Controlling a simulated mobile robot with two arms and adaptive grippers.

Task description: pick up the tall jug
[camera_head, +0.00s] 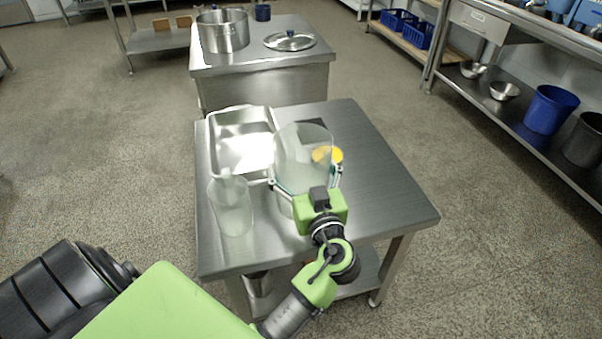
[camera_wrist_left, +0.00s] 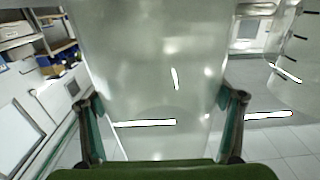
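A large, clear, tall jug (camera_head: 303,150) stands upright on the steel table, right of centre. My left gripper (camera_head: 305,183) reaches it from the front, with one finger on each side of its wall. In the left wrist view the jug (camera_wrist_left: 155,75) fills the middle, between the two fingers of the gripper (camera_wrist_left: 163,105). The fingers are spread wide, close to the wall; I cannot make out firm contact. The jug's lower part is partly hidden by the gripper. My right gripper is not in view.
A smaller clear jug (camera_head: 231,208) stands left of the gripper, near it. A steel tray (camera_head: 241,113) lies behind it. A yellow item (camera_head: 328,154) shows by the tall jug. The table's right side (camera_head: 385,195) is clear. A second table behind bears a pot (camera_head: 223,36).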

